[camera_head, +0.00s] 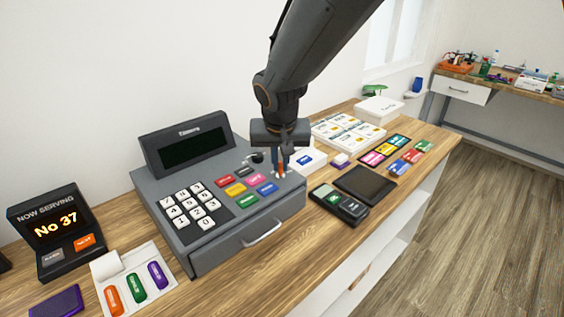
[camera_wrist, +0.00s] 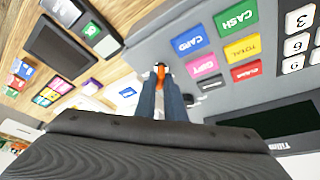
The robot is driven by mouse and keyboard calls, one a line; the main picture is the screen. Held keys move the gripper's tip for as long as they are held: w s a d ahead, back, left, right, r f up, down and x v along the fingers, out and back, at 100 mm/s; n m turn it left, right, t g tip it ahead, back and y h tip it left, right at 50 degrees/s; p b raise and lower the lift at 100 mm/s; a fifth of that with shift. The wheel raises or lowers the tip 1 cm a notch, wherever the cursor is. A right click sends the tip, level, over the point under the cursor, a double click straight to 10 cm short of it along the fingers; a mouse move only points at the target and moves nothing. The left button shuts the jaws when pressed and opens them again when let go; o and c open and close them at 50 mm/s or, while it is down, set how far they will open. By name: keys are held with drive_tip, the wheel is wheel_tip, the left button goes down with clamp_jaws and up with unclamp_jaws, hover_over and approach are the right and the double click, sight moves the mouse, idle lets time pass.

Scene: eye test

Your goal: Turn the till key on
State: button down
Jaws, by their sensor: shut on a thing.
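The grey till (camera_head: 180,240) stands on the wooden counter with a dark, blank display (camera_head: 195,148). My gripper (camera_head: 280,173) points down at the till's right end, beside the coloured buttons. It is shut on a small orange thing, which shows between the fingertips in the wrist view (camera_wrist: 160,73); whether this is the till key I cannot tell. A small dark round knob (camera_head: 257,157) sits on the till's top just left of the gripper. Whether the orange thing touches the till or sits in a lock is hidden by the fingers.
A card reader (camera_head: 340,204) and a dark pad (camera_head: 366,184) lie right of the till. Cards and white boxes lie behind. The counter's front strip is clear.

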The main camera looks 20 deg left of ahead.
drive_tip(key=m+b, duration=0.1)
drive_tip(key=m+h+b, duration=0.1)
drive_tip(key=m, duration=0.1)
drive_tip(key=m+b, duration=0.1)
drive_tip(key=b, duration=0.1)
drive_tip(key=shift+a+f+m+h, duration=0.2)
drive_tip(key=shift+a+m+h, duration=0.1)
drive_tip(key=shift+h, duration=0.1)
drive_tip(key=m+h+b, duration=0.1)
drive_tip(key=m, duration=0.1)
drive_tip(key=m+h, duration=0.1)
drive_tip(key=m, duration=0.2)
drive_tip(key=shift+r+b, duration=0.1)
drive_tip(key=shift+b, duration=0.3)
drive_tip(key=shift+s+m, duration=0.1)
drive_tip(key=shift+m, duration=0.3)
drive_tip(key=c, duration=1.8)
unclamp_jaws()
drive_tip(key=shift+c, duration=0.2)
drive_tip(key=shift+a+r, duration=0.1)
drive_tip(key=shift+r, duration=0.05)
drive_tip(key=b+v, duration=0.1)
drive_tip(key=v, duration=0.6)
drive_tip(key=shift+r+b, duration=0.3)
drive_tip(key=shift+b, duration=0.05)
